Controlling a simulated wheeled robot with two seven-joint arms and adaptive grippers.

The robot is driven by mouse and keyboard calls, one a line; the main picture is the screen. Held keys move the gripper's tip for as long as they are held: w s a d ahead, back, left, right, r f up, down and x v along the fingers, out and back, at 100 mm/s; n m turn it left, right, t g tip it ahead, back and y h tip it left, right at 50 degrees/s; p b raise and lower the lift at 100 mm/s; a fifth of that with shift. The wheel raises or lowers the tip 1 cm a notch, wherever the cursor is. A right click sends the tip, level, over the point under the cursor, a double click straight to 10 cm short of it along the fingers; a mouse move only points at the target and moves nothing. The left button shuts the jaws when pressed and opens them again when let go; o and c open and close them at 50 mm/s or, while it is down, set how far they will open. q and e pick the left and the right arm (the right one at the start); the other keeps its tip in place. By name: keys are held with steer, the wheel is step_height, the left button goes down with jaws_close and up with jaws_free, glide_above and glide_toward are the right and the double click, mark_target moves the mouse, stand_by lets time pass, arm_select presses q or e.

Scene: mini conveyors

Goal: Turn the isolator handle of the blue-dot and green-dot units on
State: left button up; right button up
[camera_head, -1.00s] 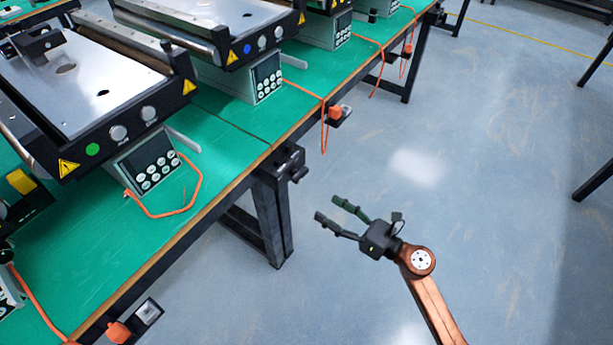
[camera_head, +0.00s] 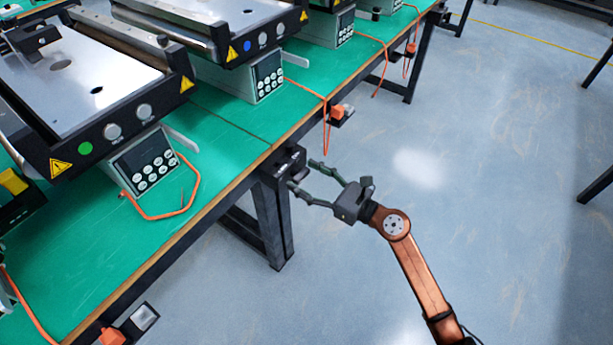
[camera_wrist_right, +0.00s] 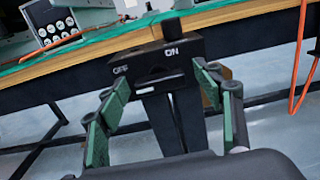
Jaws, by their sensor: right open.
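The green-dot unit (camera_head: 85,148) is at the left in the head view, and the blue-dot unit (camera_head: 247,46) is behind it. A black isolator box (camera_head: 287,163) sits at the table's front edge. In the wrist view its face (camera_wrist_right: 150,62) carries OFF at the left and ON at the right. In the wrist view the right gripper (camera_wrist_right: 158,82) has green-padded fingers on either side of the box's lower part. My left gripper is out of view.
The green table (camera_head: 225,165) has a brown edge and black legs. An orange cable hangs over the edge to an orange plug (camera_head: 338,112); another plug (camera_head: 112,337) is at the lower left. Control boxes with buttons (camera_head: 153,172) stand under the units.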

steer(key=c, duration=1.2)
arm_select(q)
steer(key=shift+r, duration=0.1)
arm_select(e)
steer(key=shift+o, duration=0.2)
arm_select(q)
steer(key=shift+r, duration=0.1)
